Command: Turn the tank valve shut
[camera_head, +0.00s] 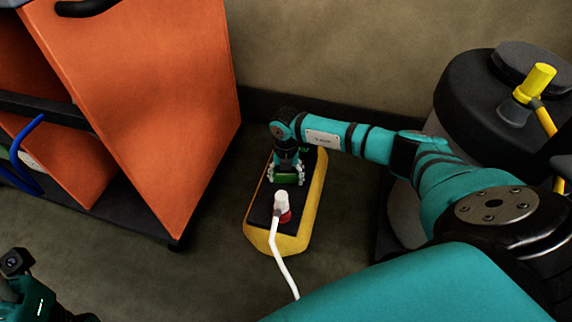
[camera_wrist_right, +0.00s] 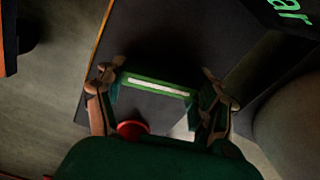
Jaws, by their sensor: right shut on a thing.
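The yellow tank (camera_head: 255,236) with a black top stands on the floor near the middle of the head view. My right gripper (camera_head: 287,175) reaches down over it and is shut on a green valve handle (camera_head: 287,180). In the right wrist view the handle (camera_wrist_right: 155,86) is a green bar with a white stripe, spanning between the two fingers (camera_wrist_right: 158,92). The valve's body below it is mostly hidden. Part of my left arm shows at the lower left of the head view, but its fingers do not show.
A white hose (camera_head: 281,258) runs from a white fitting (camera_head: 282,200) over a red base (camera_head: 285,217) on the tank. An orange cabinet (camera_head: 150,100) stands to the left. A dark drum (camera_head: 470,110) with a yellow-handled tool (camera_head: 540,80) stands to the right.

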